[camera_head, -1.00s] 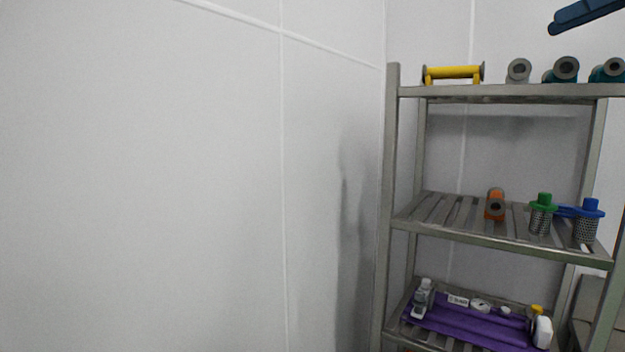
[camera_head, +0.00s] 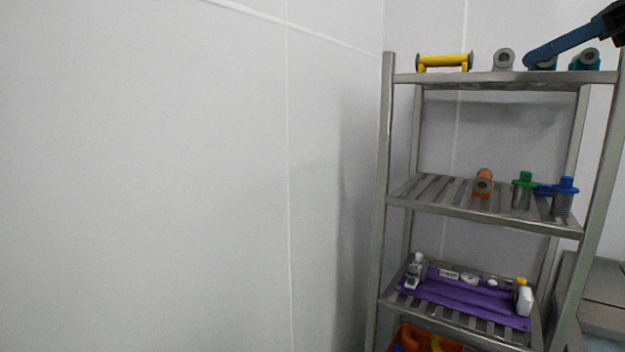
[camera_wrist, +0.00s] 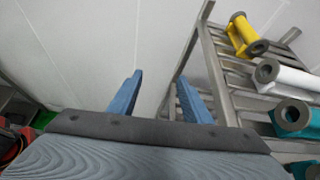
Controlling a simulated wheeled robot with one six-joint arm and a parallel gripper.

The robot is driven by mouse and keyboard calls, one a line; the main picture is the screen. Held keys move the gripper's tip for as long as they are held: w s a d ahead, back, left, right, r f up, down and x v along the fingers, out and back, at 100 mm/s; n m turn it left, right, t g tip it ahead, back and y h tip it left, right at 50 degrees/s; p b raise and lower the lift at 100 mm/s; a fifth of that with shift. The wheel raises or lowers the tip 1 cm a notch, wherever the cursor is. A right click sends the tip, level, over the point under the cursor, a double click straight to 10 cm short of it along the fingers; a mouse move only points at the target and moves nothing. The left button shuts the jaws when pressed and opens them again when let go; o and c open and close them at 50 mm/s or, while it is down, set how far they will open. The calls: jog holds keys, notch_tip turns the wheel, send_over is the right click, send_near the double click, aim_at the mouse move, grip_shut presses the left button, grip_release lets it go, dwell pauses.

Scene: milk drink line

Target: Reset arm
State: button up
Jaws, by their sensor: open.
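My gripper shows in the wrist view (camera_wrist: 157,92) with its two blue fingers apart and nothing between them. In the head view a blue finger of my gripper (camera_head: 560,46) reaches in from the upper right, in front of the top shelf's right part. It partly hides a teal cylinder there. In the wrist view the shelf rack (camera_wrist: 215,70) lies just beyond and to the right of the fingers.
The metal rack (camera_head: 384,200) stands at the right. Its top shelf holds a yellow spool (camera_head: 445,62), a grey-white cylinder (camera_head: 503,59) and teal cylinders. The middle shelf holds an orange fitting (camera_head: 483,184) and green (camera_head: 523,190) and blue (camera_head: 564,195) strainers. A wall fills the left.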

jog(key=w+a+f+n+g+h+b, duration=0.15)
jog(key=a+f, duration=0.25)
jog(key=f, duration=0.6)
jog(key=w+a+f+n+g+h, duration=0.1)
jog(key=a+f+n+h, duration=0.2)
jog(key=f, duration=0.8)
jog(key=w+a+f+n+g, duration=0.15)
jog(key=a+f, duration=0.35)
jog(key=f, duration=0.5)
jog(key=s+a+f+n+h, duration=0.2)
jog(key=s+f+n, duration=0.4)
jog(key=f, duration=0.3)
jog(key=s+a+f+n+g+h+b, duration=0.1)
jog(key=s+a+f+n, duration=0.4)
jog(key=f, duration=0.4)
jog(key=s+a+f+n+g+h+b, duration=0.1)
jog(key=s+a+f+n+h, duration=0.1)
jog(key=s+f+n, duration=0.5)
notch_tip(320, 180, down, 2)
jog(key=shift+a+f+h, duration=0.1)
jog(key=shift+a+h, duration=0.25)
jog(key=shift+a, duration=0.5)
jog(key=shift+s+f, duration=0.1)
jog(key=shift+s, duration=0.1)
jog(key=shift+c, duration=0.4)
